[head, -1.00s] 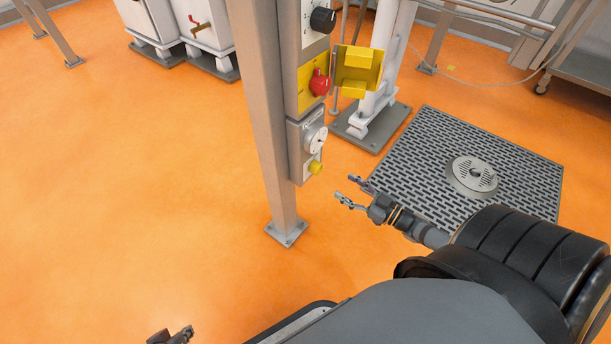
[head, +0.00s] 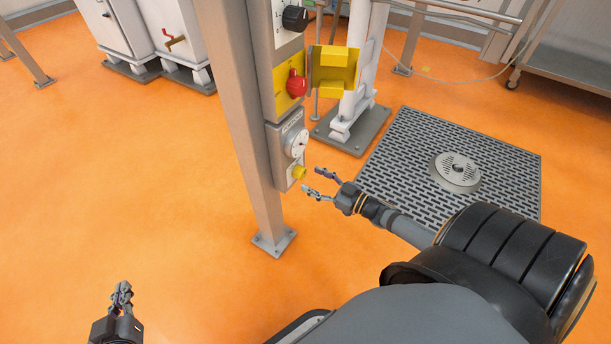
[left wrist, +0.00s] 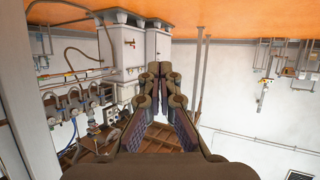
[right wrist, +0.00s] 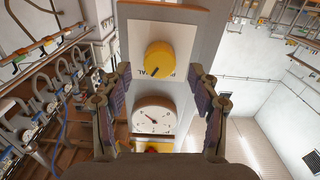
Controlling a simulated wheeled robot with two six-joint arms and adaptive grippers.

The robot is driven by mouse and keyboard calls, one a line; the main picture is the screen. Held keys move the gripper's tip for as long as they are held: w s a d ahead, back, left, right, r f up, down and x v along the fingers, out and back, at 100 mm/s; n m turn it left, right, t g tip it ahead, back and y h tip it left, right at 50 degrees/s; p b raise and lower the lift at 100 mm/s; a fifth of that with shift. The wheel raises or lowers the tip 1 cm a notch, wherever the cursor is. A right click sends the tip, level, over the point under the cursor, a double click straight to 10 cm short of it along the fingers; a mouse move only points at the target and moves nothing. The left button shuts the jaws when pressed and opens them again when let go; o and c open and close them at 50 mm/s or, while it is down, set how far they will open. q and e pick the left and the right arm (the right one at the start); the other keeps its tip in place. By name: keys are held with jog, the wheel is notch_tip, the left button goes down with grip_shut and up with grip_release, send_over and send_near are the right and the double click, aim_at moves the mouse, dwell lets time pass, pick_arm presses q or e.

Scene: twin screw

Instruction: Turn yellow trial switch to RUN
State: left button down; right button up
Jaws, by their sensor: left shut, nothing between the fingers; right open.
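The yellow trial switch (head: 299,172) is a small round knob low on the grey post's lower box. In the right wrist view, the yellow knob (right wrist: 160,57) is ahead between the fingers, with a dark pointer mark toward the lower left of the picture. Part of a label shows beside it; RUN is not readable. My right gripper (head: 312,182) is open, just right of the knob and apart from it; its fingers (right wrist: 160,88) also frame the right wrist view. My left gripper (head: 122,293) is shut and empty at the lower left, away from the post.
A round white dial (head: 296,144) is just above the knob. Higher are a red knob (head: 297,83) on a yellow plate, an open yellow cover (head: 334,70) and a black knob (head: 294,18). The post (head: 240,120) stands on clear orange floor. A floor grate (head: 410,150) lies right.

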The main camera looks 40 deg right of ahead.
aim_at(304, 175)
jog(key=b+x, duration=0.1)
jog(key=x, duration=0.2)
jog(key=shift+w+a, duration=0.1)
jog(key=shift+w, duration=0.15)
pick_arm(q)
jog(key=w+r+t, duration=0.3)
jog(key=r+t, duration=0.4)
jog(key=r, duration=0.8)
jog(key=shift+w+a, duration=0.15)
jog(key=shift+a, duration=0.05)
pick_arm(e)
jog(key=c, duration=1.2)
